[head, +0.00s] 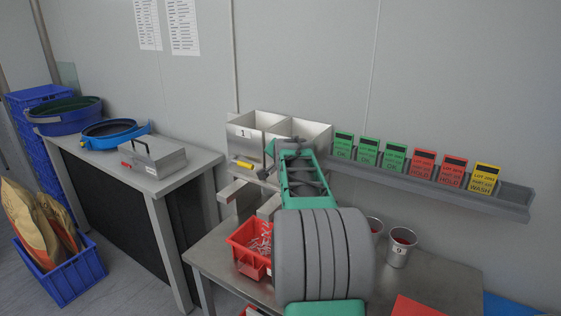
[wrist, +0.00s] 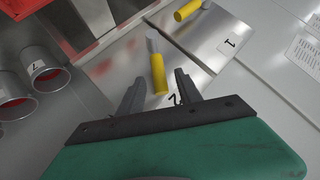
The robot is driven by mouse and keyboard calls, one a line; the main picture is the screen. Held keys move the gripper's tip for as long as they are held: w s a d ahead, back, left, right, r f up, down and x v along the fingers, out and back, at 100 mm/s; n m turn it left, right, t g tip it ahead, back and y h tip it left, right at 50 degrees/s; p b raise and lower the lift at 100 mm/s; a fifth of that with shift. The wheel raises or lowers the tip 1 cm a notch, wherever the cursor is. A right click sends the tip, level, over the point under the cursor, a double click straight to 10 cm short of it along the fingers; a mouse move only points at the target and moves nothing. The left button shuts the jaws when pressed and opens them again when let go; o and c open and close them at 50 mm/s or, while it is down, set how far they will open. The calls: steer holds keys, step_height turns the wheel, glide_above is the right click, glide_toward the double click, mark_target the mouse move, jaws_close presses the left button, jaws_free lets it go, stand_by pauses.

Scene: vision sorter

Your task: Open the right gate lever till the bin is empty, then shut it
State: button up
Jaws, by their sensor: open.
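In the wrist view, the right gate lever (wrist: 157,75), a grey rod with a yellow grip, stands out from the steel front of the right bin, near a partly covered label. My gripper (wrist: 159,77) is open, one finger on each side of the yellow grip in the picture; I cannot tell whether either touches it. The left lever (wrist: 188,10), also yellow, is near label 1 and shows in the head view (head: 245,164). In the head view my arm hides my gripper and the right lever. The right bin (head: 312,131) shows only its upper part; its contents are not visible.
A red crate (head: 240,262) with pale pieces stands under the chutes, partly behind my arm. Metal cups (head: 399,256) stand to its right on the steel table (head: 440,275). A rail (head: 430,187) with coloured cards runs along the wall. A metal box (head: 153,158) sits on the left table.

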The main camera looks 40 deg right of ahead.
steer(key=b+v, duration=0.1)
steer(key=v, duration=0.5)
steer(key=shift+w, duration=0.1)
stand_by(7.0)
